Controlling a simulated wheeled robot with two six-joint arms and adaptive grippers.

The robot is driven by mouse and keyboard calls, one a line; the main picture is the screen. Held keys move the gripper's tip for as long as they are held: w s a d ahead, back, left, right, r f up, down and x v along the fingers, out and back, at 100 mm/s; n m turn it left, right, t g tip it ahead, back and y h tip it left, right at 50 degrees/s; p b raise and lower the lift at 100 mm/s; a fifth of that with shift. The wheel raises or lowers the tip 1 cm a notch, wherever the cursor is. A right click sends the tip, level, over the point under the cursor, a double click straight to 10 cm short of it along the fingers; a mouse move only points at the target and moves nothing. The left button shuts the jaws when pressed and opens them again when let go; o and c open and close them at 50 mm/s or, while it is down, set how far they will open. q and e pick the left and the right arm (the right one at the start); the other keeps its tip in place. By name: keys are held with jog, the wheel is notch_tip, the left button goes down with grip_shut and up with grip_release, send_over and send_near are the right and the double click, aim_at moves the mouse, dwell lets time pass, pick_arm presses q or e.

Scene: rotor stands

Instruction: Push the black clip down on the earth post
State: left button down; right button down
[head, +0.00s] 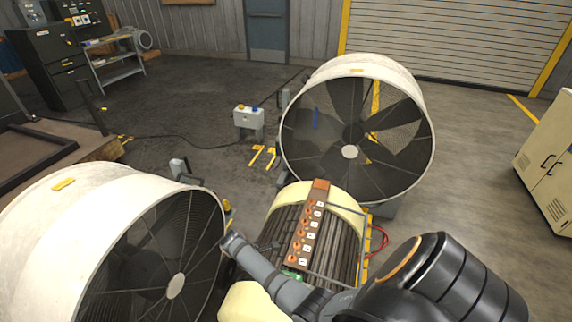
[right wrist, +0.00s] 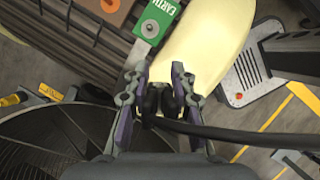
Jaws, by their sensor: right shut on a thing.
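The earth post (right wrist: 152,28) is a pale round stud on a green block lettered EARTH, at the top of the right wrist view. In the head view, the green block (head: 293,275) is at the near end of the terminal strip, partly covered by my arm. My right gripper (right wrist: 166,85) is shut on the black clip (right wrist: 168,104), whose black cable runs off to the right. The clip is apart from the post in the picture, below it and slightly right, over the cream end ring (right wrist: 195,45). I cannot tell their height difference. My left gripper is not in view.
The terminal strip (head: 309,225) runs along the ribbed rotor (head: 340,240). A large white fan housing (head: 90,220) stands at left, and another (head: 385,75) stands behind. A grey box (head: 248,118) is on the floor between them. Open floor lies at right.

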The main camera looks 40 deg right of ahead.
jog(key=s+d+n+t+p, duration=0.1)
jog(key=d+n+t, duration=0.3)
jog(key=d+n, duration=0.4)
jog(key=n+p, duration=0.1)
jog(key=n, duration=0.2)
jog(key=shift+s+n+t+p, duration=0.3)
jog(key=shift+s+n+p, duration=0.05)
jog(key=shift+n+p, duration=0.05)
jog(key=shift+a, duration=0.1)
notch_tip(320, 180, down, 5)
jog(key=b, duration=0.5)
jog(key=shift+r+b, duration=0.1)
jog(key=shift+b, duration=0.25)
jog(key=shift+f+b, duration=0.65)
jog(key=shift+f, duration=0.25)
jog(key=shift+s+f, duration=0.1)
jog(key=shift+f, duration=0.35)
